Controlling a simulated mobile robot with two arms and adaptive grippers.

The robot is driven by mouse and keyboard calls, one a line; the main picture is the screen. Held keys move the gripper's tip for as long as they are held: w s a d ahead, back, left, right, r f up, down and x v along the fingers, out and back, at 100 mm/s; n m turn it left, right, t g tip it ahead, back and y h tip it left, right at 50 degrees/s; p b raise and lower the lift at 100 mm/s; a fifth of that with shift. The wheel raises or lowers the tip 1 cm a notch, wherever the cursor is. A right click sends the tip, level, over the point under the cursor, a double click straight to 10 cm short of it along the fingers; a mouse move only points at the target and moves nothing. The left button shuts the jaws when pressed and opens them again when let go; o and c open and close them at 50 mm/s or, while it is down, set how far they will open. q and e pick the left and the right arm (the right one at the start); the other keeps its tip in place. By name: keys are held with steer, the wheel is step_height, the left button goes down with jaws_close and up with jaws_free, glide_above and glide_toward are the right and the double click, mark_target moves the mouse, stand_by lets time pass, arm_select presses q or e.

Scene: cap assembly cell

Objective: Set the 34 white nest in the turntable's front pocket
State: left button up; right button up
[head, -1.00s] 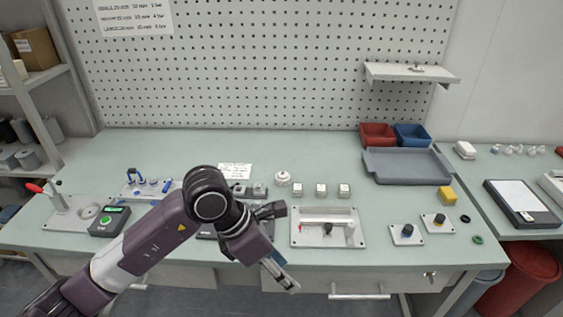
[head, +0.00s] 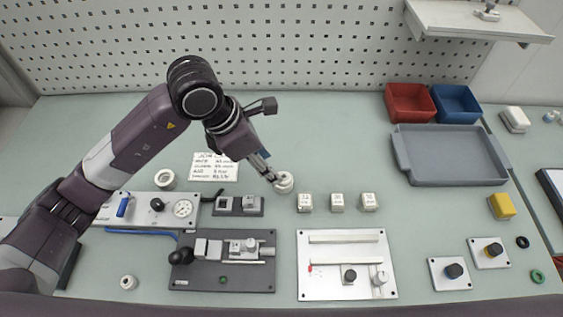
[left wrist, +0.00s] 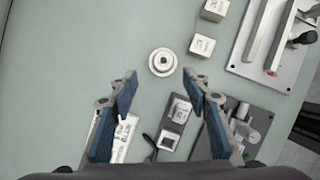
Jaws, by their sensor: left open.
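A round white stepped piece with a raised centre (head: 284,183) stands on the bench; it also shows in the left wrist view (left wrist: 163,62). No number on it is readable, so I cannot tell whether it is the 34 white nest. My left gripper (head: 272,177) is above and beside it. In the left wrist view the open fingers (left wrist: 160,80) are apart and empty, with the round piece just beyond and between their tips. I cannot make out the turntable or its front pocket for certain. My right gripper is not in view.
Three small white blocks (head: 336,202) stand right of the round piece. Dark block holder (head: 240,206), clamp fixture (head: 222,276) and white fixture plate (head: 346,288) lie in front. A grey tray (head: 450,178) is at the right. The bench between round piece and tray is mostly clear.

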arm_select(q)
steer(key=shift+s+d+f, duration=0.15)
steer(key=shift+d+f, duration=0.05)
steer(key=shift+f, duration=0.2)
steer(key=p+x, duration=0.1)
steer(key=x, duration=0.2)
steer(key=p+x, duration=0.1)
steer(key=x, duration=0.2)
steer(key=shift+d+f, duration=0.2)
steer(key=shift+d, duration=0.15)
steer(key=c, duration=0.9)
